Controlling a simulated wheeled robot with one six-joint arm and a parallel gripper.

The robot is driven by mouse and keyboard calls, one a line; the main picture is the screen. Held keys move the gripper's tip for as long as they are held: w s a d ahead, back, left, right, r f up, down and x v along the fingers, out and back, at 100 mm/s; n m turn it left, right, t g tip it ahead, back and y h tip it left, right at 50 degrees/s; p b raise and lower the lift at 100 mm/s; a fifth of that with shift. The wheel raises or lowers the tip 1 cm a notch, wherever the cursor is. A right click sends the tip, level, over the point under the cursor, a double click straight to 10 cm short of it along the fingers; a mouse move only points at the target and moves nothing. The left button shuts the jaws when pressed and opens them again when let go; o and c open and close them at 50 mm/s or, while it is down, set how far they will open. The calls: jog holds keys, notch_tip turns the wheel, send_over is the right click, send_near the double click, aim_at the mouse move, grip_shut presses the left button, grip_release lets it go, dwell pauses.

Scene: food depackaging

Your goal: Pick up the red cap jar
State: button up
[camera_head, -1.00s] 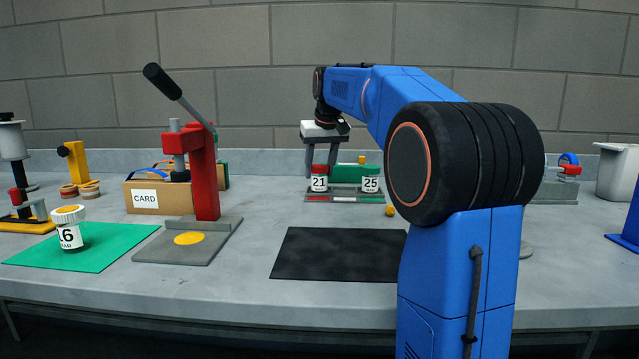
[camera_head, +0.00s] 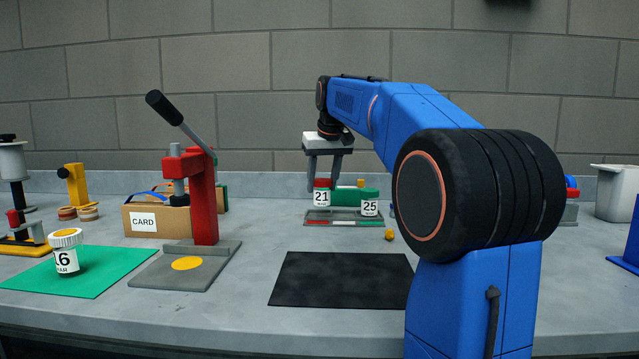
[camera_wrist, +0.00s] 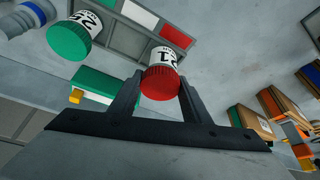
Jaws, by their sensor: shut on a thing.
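The red cap jar (camera_head: 321,196), labelled 21, is upright between my gripper's fingers. My gripper (camera_head: 323,178) points down and is shut on it. The jar's base appears a little above the grey rack, higher than its neighbour. In the wrist view, the red cap (camera_wrist: 161,84) sits between the two dark fingers of my gripper (camera_wrist: 161,76), with the label partly visible behind it.
A green cap jar (camera_head: 370,206), labelled 25, stands close at right on the rack (camera_head: 345,223). A black mat (camera_head: 342,280) lies clear in front. A red press (camera_head: 205,200) and a card box (camera_head: 155,221) stand at left.

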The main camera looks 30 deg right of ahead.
jog(key=s+a, duration=0.3)
jog(key=s, duration=1.1)
jog(key=shift+s, duration=0.3)
